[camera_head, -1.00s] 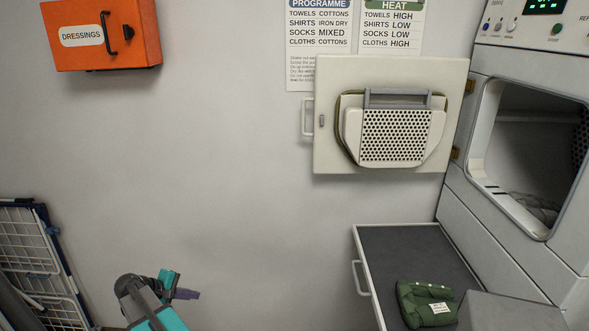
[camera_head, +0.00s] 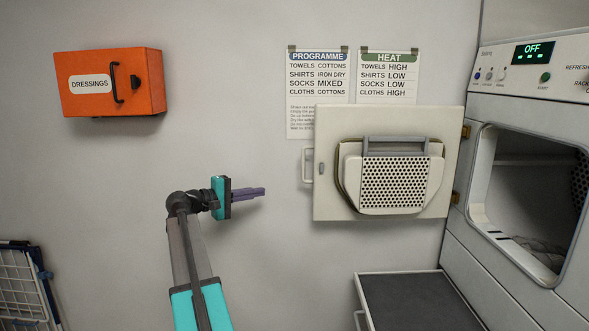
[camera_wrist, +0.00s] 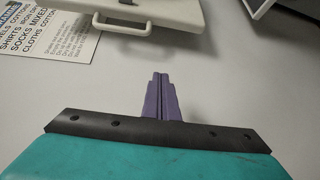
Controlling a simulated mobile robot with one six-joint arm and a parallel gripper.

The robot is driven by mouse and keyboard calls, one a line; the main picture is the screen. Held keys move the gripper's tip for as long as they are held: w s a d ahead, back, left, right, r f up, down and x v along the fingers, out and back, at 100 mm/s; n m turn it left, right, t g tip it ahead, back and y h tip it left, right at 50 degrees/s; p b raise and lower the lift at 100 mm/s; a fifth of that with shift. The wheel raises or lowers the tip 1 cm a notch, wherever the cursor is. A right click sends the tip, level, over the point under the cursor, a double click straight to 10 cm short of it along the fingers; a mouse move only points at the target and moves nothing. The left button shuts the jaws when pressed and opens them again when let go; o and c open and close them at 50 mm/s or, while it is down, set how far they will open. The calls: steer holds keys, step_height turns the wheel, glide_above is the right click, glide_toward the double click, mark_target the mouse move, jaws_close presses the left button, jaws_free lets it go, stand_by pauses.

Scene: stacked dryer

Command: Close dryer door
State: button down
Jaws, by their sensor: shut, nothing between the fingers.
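The dryer door (camera_head: 330,202) stands wide open on the left of the dryer (camera_head: 512,112), hinged at its right edge, with its inner side and perforated filter (camera_head: 400,182) facing me. A pale handle (camera_head: 307,166) is on its left edge. The dryer opening (camera_head: 528,200) is uncovered, with a grey cloth inside. My gripper (camera_head: 264,191) is shut and empty, left of the door and slightly below its handle, not touching it. In the wrist view the purple fingers (camera_wrist: 160,96) are together, and the door (camera_wrist: 175,12) with its handle (camera_wrist: 122,24) is at the top.
A pull-out shelf (camera_head: 415,300) juts out below the door. Paper charts (camera_head: 318,75) hang behind the door. The wall between box and door is clear.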

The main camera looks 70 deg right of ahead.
steer(key=s+d+r+m+g, duration=0.1)
steer(key=s+r, duration=0.3)
steer(key=r, duration=0.3)
steer(key=shift+d+r+g, duration=0.15)
steer(key=shift+d+g, duration=0.05)
steer(key=shift+g, duration=0.1)
steer(key=shift+s+d, duration=0.1)
steer(key=p+x, duration=0.3)
steer(key=x, duration=0.6)
steer(key=shift+s+d, duration=0.25)
steer(key=shift+d, duration=0.05)
steer(key=shift+a, duration=0.2)
